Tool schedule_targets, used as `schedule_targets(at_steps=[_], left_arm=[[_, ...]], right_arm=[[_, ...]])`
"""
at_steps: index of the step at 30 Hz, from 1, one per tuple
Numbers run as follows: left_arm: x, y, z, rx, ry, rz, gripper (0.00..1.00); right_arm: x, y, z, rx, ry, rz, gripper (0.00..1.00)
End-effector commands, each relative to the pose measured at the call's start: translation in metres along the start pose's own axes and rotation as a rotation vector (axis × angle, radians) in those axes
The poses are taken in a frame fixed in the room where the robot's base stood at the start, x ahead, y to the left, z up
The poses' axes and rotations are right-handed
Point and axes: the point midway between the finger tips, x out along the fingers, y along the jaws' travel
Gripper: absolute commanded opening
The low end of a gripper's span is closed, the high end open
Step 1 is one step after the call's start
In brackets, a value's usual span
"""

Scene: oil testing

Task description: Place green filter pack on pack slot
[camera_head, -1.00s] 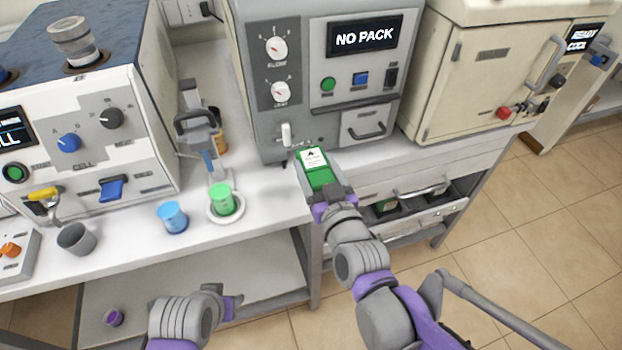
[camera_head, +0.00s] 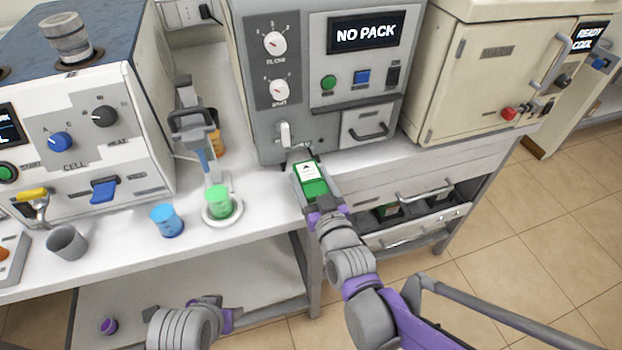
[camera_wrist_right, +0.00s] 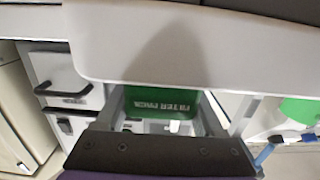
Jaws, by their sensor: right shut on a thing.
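The green filter pack (camera_head: 315,188) has a white label on top. It is in front of the grey machine (camera_head: 300,120), whose screen reads NO PACK. My right gripper (camera_head: 318,192) is shut on the pack, with a finger along each side. In the right wrist view the green pack (camera_wrist_right: 160,98) shows between the fingers, partly hidden by a pale panel above. The pack slot is not clearly visible; the pack's far end is just below and right of the machine's small lever (camera_head: 285,135). My left gripper (camera_head: 228,315) is low at the left, its jaws unclear.
A green cup (camera_head: 218,203) on a white round dish and a blue cup (camera_head: 167,221) stand on the bench left of the pack. A grey cup (camera_head: 67,243) is further left. An open drawer (camera_head: 420,220) with green items is below right. A beige oven (camera_head: 490,75) stands right.

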Motion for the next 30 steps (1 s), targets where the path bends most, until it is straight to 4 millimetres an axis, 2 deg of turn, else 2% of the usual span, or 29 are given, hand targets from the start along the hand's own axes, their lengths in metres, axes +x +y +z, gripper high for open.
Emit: schedule_targets(at_steps=[4,5,9,10,20,23,30], left_arm=[[0.003,0.000,0.002,0.000,-0.001,0.000,0.50],[0.003,0.000,0.002,0.000,-0.001,0.000,0.50],[0.003,0.000,0.001,0.000,-0.001,0.000,0.50],[0.003,0.000,0.001,0.000,-0.001,0.000,0.50],[-0.002,0.000,-0.001,0.000,0.001,0.000,0.50],[-0.003,0.000,-0.001,0.000,0.001,0.000,0.50],[-0.010,0.000,-0.005,0.000,0.004,0.000,0.50]], right_arm=[[0.000,0.000,0.004,0.000,0.000,0.000,0.05],[0.000,0.000,0.004,0.000,0.000,0.000,0.71],[0.000,0.000,0.003,0.000,0.000,0.000,0.97],[0.000,0.000,0.003,0.000,0.000,0.000,1.00],[-0.001,0.000,-0.003,0.000,0.001,0.000,1.00],[-0.015,0.000,-0.002,0.001,0.000,0.000,1.00],[-0.069,0.000,-0.002,0.001,0.001,0.000,1.00]])
